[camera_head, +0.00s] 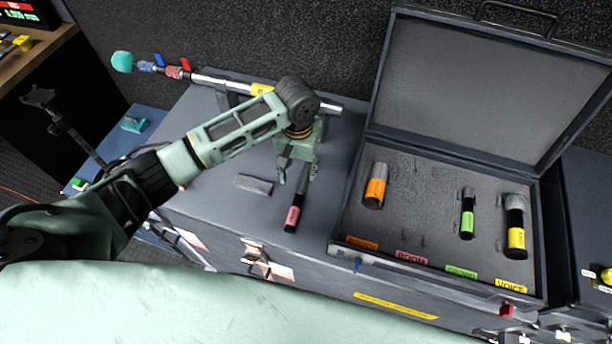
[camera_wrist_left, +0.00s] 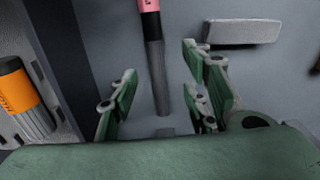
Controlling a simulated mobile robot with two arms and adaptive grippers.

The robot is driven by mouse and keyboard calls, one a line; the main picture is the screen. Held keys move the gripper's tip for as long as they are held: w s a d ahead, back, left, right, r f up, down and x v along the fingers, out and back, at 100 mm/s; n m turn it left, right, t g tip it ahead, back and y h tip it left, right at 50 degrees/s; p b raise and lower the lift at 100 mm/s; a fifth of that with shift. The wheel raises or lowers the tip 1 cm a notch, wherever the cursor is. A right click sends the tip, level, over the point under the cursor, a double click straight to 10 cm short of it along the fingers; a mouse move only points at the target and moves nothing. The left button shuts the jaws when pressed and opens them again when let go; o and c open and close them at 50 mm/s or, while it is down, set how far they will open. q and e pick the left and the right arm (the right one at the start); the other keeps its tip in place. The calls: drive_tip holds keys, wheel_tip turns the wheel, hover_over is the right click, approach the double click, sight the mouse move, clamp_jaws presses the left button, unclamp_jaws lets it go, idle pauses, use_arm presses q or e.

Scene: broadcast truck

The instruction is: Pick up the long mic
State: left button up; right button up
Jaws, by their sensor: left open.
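The long mic (camera_head: 294,212) is a slim black and grey stick with a pink band. It lies on the grey case top, left of the open foam case. In the left wrist view the long mic (camera_wrist_left: 157,65) runs from the top edge down between the fingers. My left gripper (camera_head: 297,174) points down over the mic's far end. Its fingers (camera_wrist_left: 160,100) are open, one on each side of the grey shaft, and apart from it. Whether they are low enough to be level with the mic is unclear. My right gripper is not in view.
The open case (camera_head: 420,215) on the right holds an orange (camera_head: 375,186), a green (camera_head: 467,214) and a yellow-banded mic (camera_head: 515,228). A small grey block (camera_head: 254,184) lies left of the long mic. A boom pole with a teal tip (camera_head: 122,61) lies behind my arm.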

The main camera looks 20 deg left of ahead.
sight(301, 188)
use_arm(q)
drive_tip(key=shift+f, duration=0.5)
drive_tip(key=f, duration=0.2)
drive_tip(key=f+p, duration=0.1)
drive_tip(key=f, duration=0.3)
drive_tip(key=shift+s+d+f, duration=0.2)
drive_tip(key=shift+s+d, duration=0.15)
drive_tip(key=shift+s, duration=0.05)
drive_tip(key=shift+s, duration=0.1)
drive_tip(key=shift+c, duration=0.4)
clamp_jaws()
